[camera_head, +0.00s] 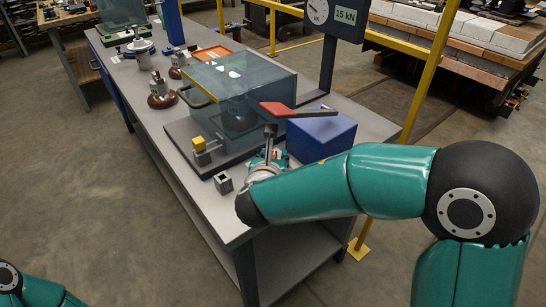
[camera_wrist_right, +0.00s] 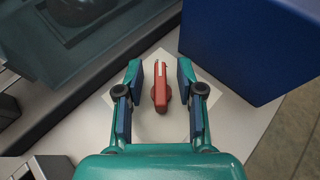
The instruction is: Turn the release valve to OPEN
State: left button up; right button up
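The release valve (camera_wrist_right: 161,88) shows in the right wrist view as a small red handle with a pale stripe, on a white plate (camera_wrist_right: 147,128). Its handle lies nearly along the picture's vertical, and I can read no OPEN mark. My right gripper (camera_wrist_right: 161,80) is open, with one finger on each side of the valve and a gap to both. In the head view my right gripper (camera_head: 270,160) is at the near end of the bench, largely hidden by my own wrist, and the valve is hidden there. My left arm shows only at the lower left; its gripper is out of view.
A clear-walled enclosure (camera_head: 240,90) is behind the gripper, with a yellow block (camera_head: 199,144) in front. A display reading 15 kN (camera_head: 345,15) and a yellow post (camera_head: 430,70) are right.

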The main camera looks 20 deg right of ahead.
jog(key=shift+w+d+f, duration=0.15)
jog(key=shift+w, duration=0.15)
grip_shut()
jog(key=shift+m+h, duration=0.3)
jog(key=m+g+h+p, duration=0.2)
jog(key=m+h, duration=0.1)
jog(key=shift+s+d+m+g+h+p, duration=0.1)
jog(key=shift+m+g+h+p, duration=0.8)
jog(key=shift+m+g, duration=0.2)
grip_release()
